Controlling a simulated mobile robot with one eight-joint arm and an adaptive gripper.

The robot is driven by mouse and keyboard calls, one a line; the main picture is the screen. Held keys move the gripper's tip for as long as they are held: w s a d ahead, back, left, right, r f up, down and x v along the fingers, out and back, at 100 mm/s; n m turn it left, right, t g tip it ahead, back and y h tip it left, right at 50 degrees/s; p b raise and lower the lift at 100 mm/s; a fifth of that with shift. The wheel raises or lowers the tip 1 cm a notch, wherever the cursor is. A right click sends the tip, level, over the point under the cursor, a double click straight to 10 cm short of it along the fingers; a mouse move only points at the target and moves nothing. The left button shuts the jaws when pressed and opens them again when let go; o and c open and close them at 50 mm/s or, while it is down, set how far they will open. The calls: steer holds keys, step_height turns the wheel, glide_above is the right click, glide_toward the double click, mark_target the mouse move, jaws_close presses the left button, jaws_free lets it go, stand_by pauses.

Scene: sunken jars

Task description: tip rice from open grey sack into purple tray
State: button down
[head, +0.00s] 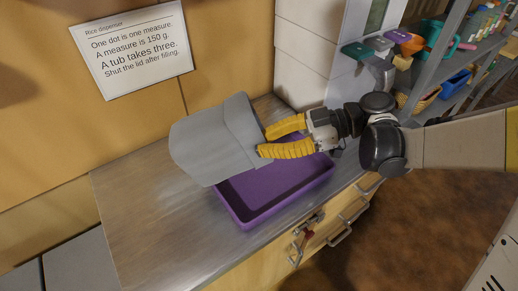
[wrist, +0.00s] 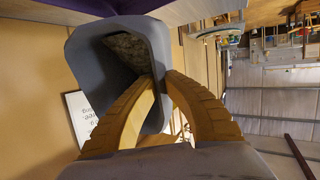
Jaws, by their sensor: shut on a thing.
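The grey sack (head: 212,142) hangs tilted above the left part of the purple tray (head: 285,187). My gripper (head: 264,143) is shut on the sack's wall at its right side in the head view. In the wrist view the fingers (wrist: 160,80) meet at the wall of the sack (wrist: 148,27), and the open mouth faces the camera. Grainy, tan-grey rice (wrist: 128,46) shows inside the sack. A strip of the tray (wrist: 100,6) shows at the top of the wrist view. The visible tray floor looks bare; the sack hides its left part.
The tray stands on a metal worktop (head: 130,215), clear on its left. A sign (head: 132,47) hangs on the wall behind. A white tiled pillar (head: 308,45) and a shelf with coloured scoops (head: 400,38) stand to the right. Handles and a tap-like fitting (head: 308,228) are on the counter front.

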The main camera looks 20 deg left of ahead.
mark_target(268, 163)
steer(key=f+b, duration=0.1)
steer(key=f+y+b, duration=0.1)
steer(key=d+f+y+b, duration=0.1)
steer(key=b, duration=0.1)
steer(key=shift+w+d+g, duration=0.1)
steer(key=shift+w+g, duration=0.3)
steer(key=shift+w+d+f+m+g+y, duration=0.1)
steer(key=shift+w+d+m+g+y, duration=0.25)
steer(key=shift+d+y, duration=0.5)
steer(key=shift+w+d+m+g+y, duration=0.35)
steer(key=shift+d+y, duration=0.2)
steer(key=shift+y, duration=0.65)
steer(key=shift+w+d+m+g+y, duration=0.2)
steer(key=shift+w+d+m+y, duration=0.25)
steer(key=shift+y, duration=0.7)
